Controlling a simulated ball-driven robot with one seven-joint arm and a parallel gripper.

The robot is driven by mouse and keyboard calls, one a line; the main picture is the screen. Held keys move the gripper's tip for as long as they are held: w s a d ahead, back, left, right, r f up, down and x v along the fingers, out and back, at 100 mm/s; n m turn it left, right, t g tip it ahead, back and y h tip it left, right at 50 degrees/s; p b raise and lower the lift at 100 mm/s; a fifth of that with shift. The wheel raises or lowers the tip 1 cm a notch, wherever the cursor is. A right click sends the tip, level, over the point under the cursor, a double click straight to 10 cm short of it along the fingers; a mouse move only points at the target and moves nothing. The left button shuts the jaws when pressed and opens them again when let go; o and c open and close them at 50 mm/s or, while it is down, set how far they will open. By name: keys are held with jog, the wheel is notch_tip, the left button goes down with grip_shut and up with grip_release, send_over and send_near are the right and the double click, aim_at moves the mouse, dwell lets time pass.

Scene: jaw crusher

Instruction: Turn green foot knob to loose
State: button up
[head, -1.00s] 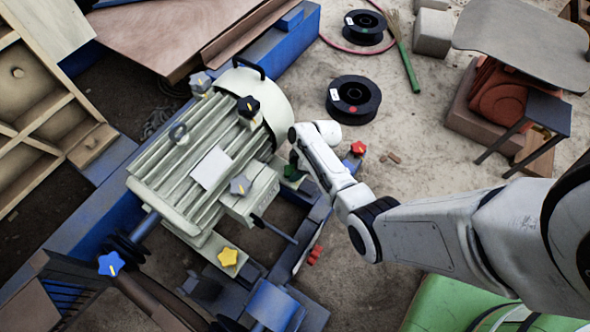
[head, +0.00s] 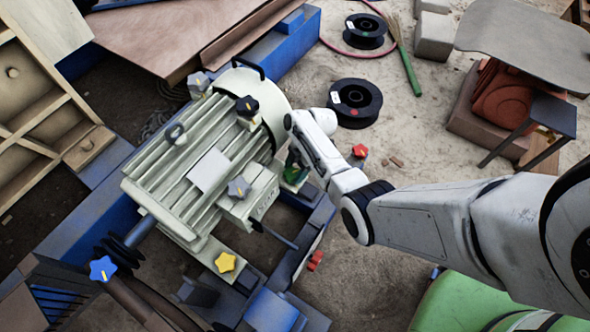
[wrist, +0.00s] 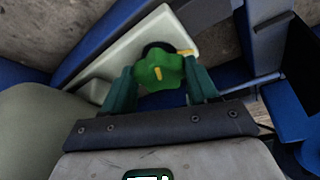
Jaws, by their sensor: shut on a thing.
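The green foot knob (wrist: 160,72) is star-shaped with a yellow pointer mark, and it sits on a pale motor foot (wrist: 115,62). A second yellow mark (wrist: 186,52) shows on the foot beside the knob, at its upper right. My gripper (wrist: 161,82) has its two dark green fingers on either side of the knob, shut on it. In the head view the knob (head: 291,172) is partly hidden by my gripper and wrist at the right end of the motor (head: 200,165).
Blue frame rails (head: 100,205) surround the motor. A black spool (head: 354,102) lies on the open floor behind my arm.

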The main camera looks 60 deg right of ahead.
jog(key=o, duration=1.1)
jog(key=shift+c, duration=0.2)
jog(key=p+v, duration=0.5)
jog(key=v, duration=0.5)
jog(key=shift+r+p, duration=0.35)
